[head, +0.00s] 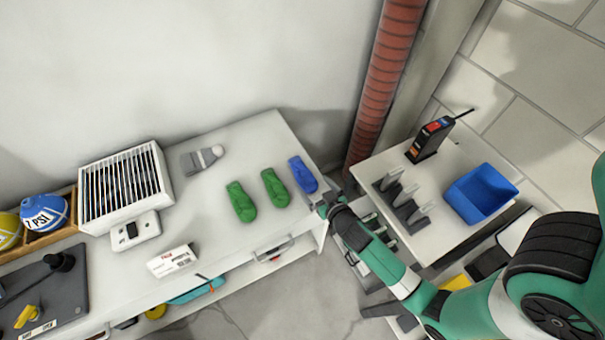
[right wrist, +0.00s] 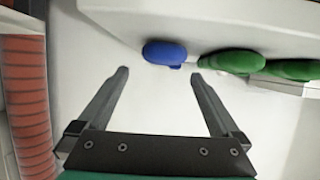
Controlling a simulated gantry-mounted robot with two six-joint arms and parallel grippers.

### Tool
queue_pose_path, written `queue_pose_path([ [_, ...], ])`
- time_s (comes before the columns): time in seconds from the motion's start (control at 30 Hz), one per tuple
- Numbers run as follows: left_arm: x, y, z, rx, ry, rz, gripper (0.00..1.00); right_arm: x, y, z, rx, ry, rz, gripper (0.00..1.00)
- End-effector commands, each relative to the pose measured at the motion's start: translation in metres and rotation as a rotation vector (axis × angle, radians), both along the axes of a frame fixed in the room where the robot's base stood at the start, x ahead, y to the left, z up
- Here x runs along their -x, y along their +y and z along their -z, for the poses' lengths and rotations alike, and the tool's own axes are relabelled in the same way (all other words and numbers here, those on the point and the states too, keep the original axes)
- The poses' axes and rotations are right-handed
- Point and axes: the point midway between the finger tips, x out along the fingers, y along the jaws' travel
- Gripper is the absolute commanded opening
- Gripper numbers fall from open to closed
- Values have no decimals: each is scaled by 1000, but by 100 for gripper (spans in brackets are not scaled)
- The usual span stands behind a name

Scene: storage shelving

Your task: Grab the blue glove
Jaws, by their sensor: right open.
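The blue glove (head: 303,175) lies on the white counter near its right end, to the right of two green gloves (head: 257,194). In the right wrist view the blue glove (right wrist: 164,53) is ahead of the fingers, between their lines and apart from them. My right gripper (head: 322,203) is beside the counter's right end, just below the blue glove in the head view. In the right wrist view my right gripper (right wrist: 158,74) is open and empty. My left gripper is not in view.
A grey glove-like item (head: 202,159), a white slatted box (head: 126,188) and a small white box (head: 173,261) are on the counter (head: 222,226). A red pipe (head: 385,90) stands behind. To the right, a small table holds a blue bin (head: 481,194) and a radio (head: 429,140).

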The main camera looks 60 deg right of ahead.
Motion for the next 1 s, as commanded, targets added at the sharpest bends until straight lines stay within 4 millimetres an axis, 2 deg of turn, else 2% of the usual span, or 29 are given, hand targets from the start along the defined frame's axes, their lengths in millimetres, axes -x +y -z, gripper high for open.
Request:
queue_pose_path([
  [0.1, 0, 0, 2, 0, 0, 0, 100, -12, -9, 6, 1, -1, 0, 100],
  [0.33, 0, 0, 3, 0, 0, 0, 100, -19, -15, 10, 0, 0, 0, 100],
  [0.6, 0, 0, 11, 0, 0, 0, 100, -51, -37, 27, 1, -1, 0, 100],
  [0.83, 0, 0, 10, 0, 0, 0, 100, -53, -39, 27, 0, 0, -1, 100],
  [0.87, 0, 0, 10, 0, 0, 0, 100, -53, -39, 27, 0, 0, -1, 98],
  [1.0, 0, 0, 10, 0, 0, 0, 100, -53, -39, 27, 0, 0, -1, 73],
])
